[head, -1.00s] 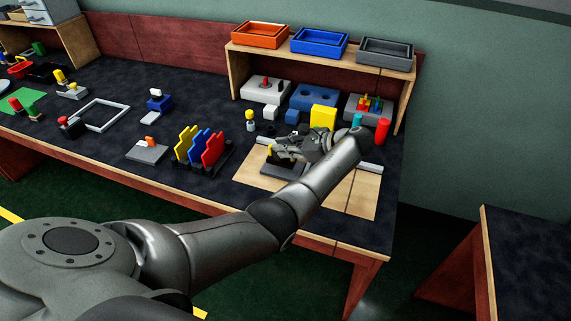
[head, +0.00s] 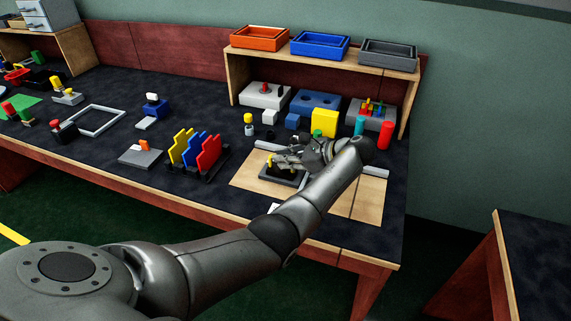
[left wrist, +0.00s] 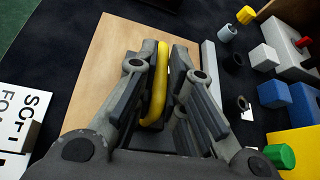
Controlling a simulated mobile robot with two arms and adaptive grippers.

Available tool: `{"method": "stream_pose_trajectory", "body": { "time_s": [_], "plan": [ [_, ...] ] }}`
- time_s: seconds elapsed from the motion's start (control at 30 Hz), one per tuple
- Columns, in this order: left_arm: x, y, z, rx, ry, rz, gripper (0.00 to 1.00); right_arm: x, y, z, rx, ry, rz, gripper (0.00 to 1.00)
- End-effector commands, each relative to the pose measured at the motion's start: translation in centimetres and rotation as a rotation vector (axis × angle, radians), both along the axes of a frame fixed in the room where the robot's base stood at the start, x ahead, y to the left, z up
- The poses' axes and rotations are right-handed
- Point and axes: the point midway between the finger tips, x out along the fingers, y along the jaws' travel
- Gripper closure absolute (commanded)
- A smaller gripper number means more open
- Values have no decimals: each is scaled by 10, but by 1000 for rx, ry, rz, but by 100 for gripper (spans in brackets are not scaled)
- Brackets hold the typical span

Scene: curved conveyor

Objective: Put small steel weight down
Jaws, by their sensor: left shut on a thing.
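My left gripper (head: 290,160) is over the light wooden board (head: 243,182) on the bench. In the left wrist view the fingers of my left gripper (left wrist: 155,85) are closed around an upright yellow bar (left wrist: 158,80), with something dark beneath it. In the head view a yellow bit (head: 269,159) shows at the fingertips, just above a dark, grey-edged base (head: 283,178) on the board. I cannot tell whether the held thing touches that base. No plain steel weight can be made out; the hand hides part of what it holds. My right gripper is not in view.
A rack with yellow, blue and red plates (head: 208,158) stands left of the board. A yellow block (head: 325,122), a red cylinder (head: 385,135) and a grey bar (head: 375,171) are behind or right. A shelf holds orange, blue and grey bins (head: 320,45). The board's front right is clear.

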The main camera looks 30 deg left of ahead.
Motion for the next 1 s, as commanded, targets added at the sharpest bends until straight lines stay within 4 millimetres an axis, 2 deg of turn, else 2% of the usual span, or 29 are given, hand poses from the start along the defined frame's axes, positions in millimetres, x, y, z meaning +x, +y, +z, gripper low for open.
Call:
{"method": "stream_pose_trajectory", "body": {
  "time_s": [0.3,0.33,0.47,0.5,0.83,1.0],
  "plan": [
    [1,0,1,2,-2,-1,100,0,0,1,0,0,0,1],
    [0,0,-1,-1,0,-2,85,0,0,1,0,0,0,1],
    [0,0,-1,-1,0,0,68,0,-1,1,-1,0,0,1],
    [0,0,-1,-1,0,0,67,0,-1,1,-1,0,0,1],
    [0,-1,2,-2,-2,-1,67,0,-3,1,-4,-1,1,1],
    [4,-22,12,-3,-2,-3,67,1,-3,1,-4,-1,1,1]
  ]
}}
